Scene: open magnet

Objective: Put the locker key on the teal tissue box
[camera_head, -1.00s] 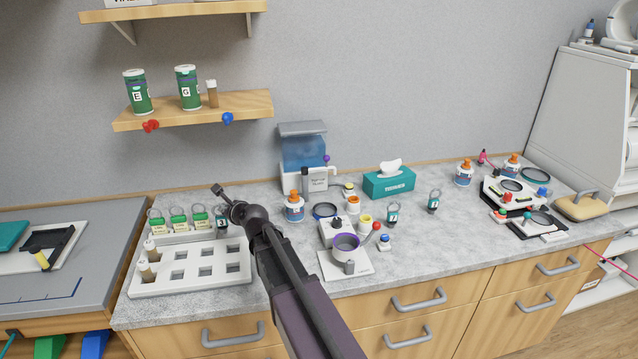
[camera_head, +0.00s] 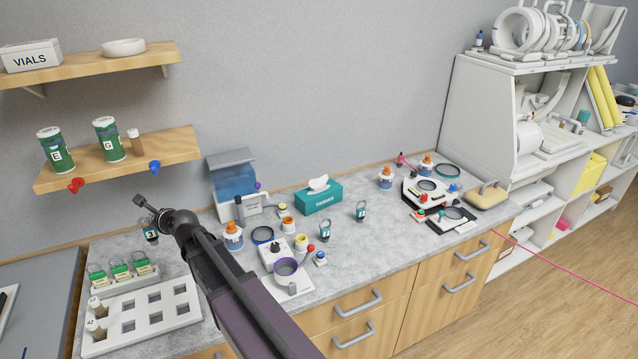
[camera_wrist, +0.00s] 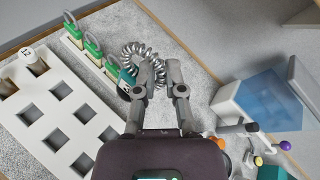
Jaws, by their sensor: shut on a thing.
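My gripper (camera_head: 147,207) is shut on a key with a teal tag (camera_head: 150,232), which I take to be the locker key. The key hangs below the fingers, above and behind the key rack. In the wrist view its grey coil (camera_wrist: 148,66) is at my gripper (camera_wrist: 163,72), and part of its teal tag is hidden by a finger. The teal tissue box (camera_head: 320,203) stands on the counter at the back, right of the gripper, with a white tissue sticking up from its top.
Green-tagged keys (camera_head: 120,270) stand in a rack behind a white tray of square wells (camera_head: 157,312). Two similar teal-tagged keys (camera_head: 325,230) (camera_head: 361,211) stand near the box.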

